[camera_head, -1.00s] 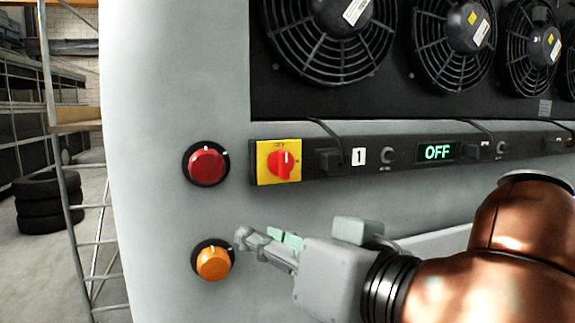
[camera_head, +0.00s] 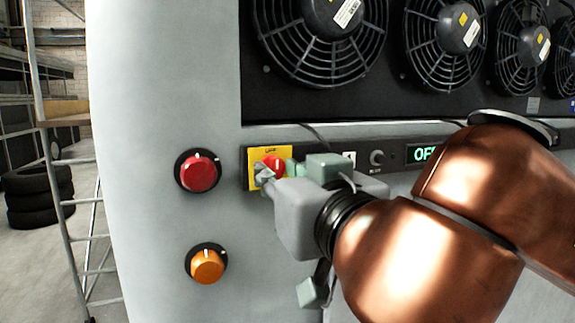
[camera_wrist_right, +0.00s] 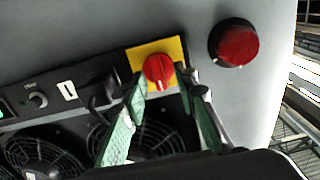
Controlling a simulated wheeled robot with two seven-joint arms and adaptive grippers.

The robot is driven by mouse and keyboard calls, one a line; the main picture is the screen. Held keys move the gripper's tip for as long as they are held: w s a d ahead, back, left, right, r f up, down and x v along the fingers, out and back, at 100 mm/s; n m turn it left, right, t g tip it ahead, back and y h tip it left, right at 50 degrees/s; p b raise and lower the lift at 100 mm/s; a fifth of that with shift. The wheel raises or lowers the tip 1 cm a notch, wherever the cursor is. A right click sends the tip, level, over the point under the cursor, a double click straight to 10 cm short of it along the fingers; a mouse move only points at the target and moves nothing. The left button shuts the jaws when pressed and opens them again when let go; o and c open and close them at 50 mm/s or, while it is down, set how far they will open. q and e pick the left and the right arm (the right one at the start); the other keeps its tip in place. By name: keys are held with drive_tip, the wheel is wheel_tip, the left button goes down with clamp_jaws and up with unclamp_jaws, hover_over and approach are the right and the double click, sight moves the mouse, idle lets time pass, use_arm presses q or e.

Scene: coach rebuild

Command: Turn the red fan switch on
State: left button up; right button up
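The red fan switch (camera_head: 273,163) is a round red knob on a yellow plate (camera_head: 284,152) at the left end of the black strip under the fans. The display (camera_head: 424,153) is partly covered by my arm; "OF" shows. My left gripper is not in view.
A larger red knob (camera_head: 198,172) sits left of the yellow plate, with an orange knob (camera_head: 207,266) below it. Several fans (camera_head: 322,38) are above the strip. A metal ladder frame (camera_head: 60,190) and stacked tires (camera_head: 40,196) stand at the left.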

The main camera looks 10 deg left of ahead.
clamp_jaws()
idle(0.3)
drive_tip(key=shift+f, duration=0.1)
idle(0.4)
drive_tip(key=m+b, duration=0.2)
drive_tip(key=m, duration=0.1)
drive_tip(key=shift+w+f, duration=0.1)
drive_tip(key=m+b, duration=0.3)
drive_tip(key=m, duration=0.1)
drive_tip(key=m+b, duration=0.2)
drive_tip(key=m, duration=0.3)
drive_tip(key=shift+d+f+m+b, duration=0.1)
drive_tip(key=shift+m+b, duration=0.3)
drive_tip(key=shift+w+m+b, duration=0.1)
drive_tip(key=shift+m+b, duration=1.1)
drive_tip(key=shift+m, duration=1.4)
